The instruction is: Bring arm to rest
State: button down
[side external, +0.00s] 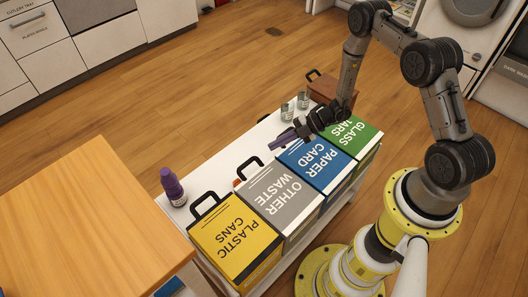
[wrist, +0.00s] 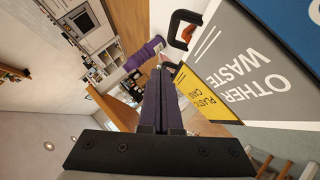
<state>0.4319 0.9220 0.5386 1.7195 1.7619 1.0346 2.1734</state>
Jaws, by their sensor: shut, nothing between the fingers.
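My gripper (side external: 284,139) is shut and empty. In the side external view its purple fingers hang above the white shelf, at the back edge of the blue paper and card bin (side external: 317,165). In the wrist view the two fingers of my gripper (wrist: 163,98) lie together, pointing toward the purple bottle and the yellow bin. My arm is bent and reaches over from its yellow base at the right.
Beside the blue bin stand the grey other-waste bin (side external: 279,200), the yellow plastic and cans bin (side external: 236,238) and the green glass bin (side external: 352,133). A purple bottle (side external: 173,186), glass jars (side external: 288,111) and a brown box (side external: 325,87) stand behind. A wooden table (side external: 85,210) is at left.

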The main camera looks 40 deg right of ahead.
jog(key=w+a+r+n, duration=0.2)
jog(key=r+n, duration=0.1)
jog(key=r, duration=0.7)
jog(key=w+a+r+n, duration=0.1)
jog(key=w+r+n, duration=0.15)
jog(key=r, duration=0.75)
jog(key=s+a+r+n+g, duration=0.1)
jog(key=s+a+r+n, duration=0.2)
jog(key=s+r+n, duration=0.3)
jog(key=s+a+r+n+g, duration=0.1)
jog(key=s+a+r+n, duration=0.2)
jog(key=r+n, duration=0.4)
jog(key=s+r+n+h, duration=0.2)
jog(key=s+r+n, duration=0.1)
jog(key=s+n, duration=0.5)
jog(key=s+r+n+h, duration=0.3)
jog(key=s+r+n, duration=0.1)
jog(key=s+n, duration=0.35)
jog(key=s+d+f+n+h, duration=0.1)
jog(key=s+d+n+h, duration=0.1)
jog(key=d+n, duration=0.3)
jog(key=s+d+f+n+t+h, duration=0.1)
jog(key=s+d+n, duration=0.3)
jog(key=n, duration=0.7)
jog(key=shift+d+f+h, duration=0.35)
jog(key=shift+d+h, duration=0.1)
jog(key=shift+h, duration=0.45)
